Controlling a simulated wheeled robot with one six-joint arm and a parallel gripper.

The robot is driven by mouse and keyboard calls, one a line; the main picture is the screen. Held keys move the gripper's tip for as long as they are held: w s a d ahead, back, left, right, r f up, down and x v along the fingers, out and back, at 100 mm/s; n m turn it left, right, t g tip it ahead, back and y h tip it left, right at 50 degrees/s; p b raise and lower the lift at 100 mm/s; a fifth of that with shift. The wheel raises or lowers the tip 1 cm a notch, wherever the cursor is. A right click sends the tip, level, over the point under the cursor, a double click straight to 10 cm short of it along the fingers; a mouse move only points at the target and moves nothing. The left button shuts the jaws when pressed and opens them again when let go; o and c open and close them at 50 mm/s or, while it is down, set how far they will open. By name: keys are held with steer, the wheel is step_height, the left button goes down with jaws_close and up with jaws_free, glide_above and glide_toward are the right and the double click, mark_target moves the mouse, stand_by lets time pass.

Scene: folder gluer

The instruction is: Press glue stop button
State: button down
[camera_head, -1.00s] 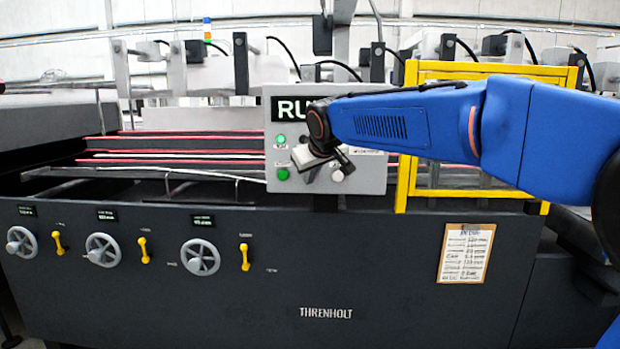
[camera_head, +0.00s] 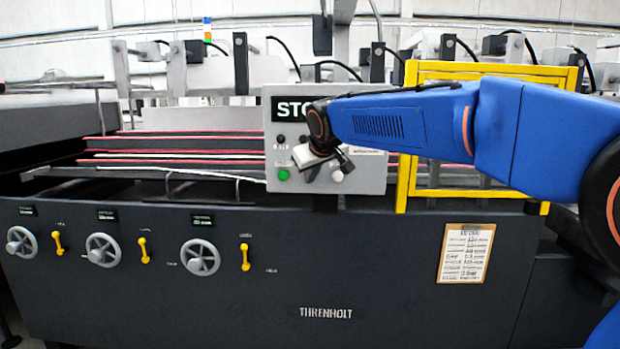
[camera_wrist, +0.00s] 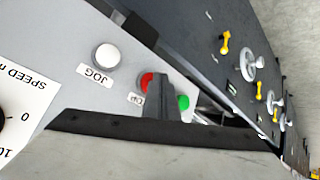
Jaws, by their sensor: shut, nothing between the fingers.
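The grey control box (camera_head: 375,182) stands on the machine's front edge, its display (camera_head: 291,109) reading "STO", the rest hidden by my arm. In the wrist view a red button (camera_wrist: 146,81) sits between a white button marked JOG (camera_wrist: 106,57) and a green button (camera_wrist: 183,102). My gripper (camera_head: 312,172) is shut and empty at the box's lower middle, where it hides the red button in the head view. In the wrist view my gripper's dark fingers (camera_wrist: 158,85) overlap part of the red button. I cannot tell whether they touch it.
The green button (camera_head: 283,174) and white button (camera_head: 337,175) show either side of my gripper. A yellow guard frame (camera_head: 402,185) stands right of the box. Handwheels (camera_head: 201,257) and yellow levers (camera_head: 245,257) line the dark front panel. A speed knob (camera_wrist: 12,110) shows in the wrist view.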

steer(key=shift+s, duration=0.95)
steer(key=shift+s, duration=0.1)
steer(key=s, duration=0.4)
steer(key=shift+s+a, duration=0.1)
steer(key=shift+s, duration=0.3)
stand_by(0.6)
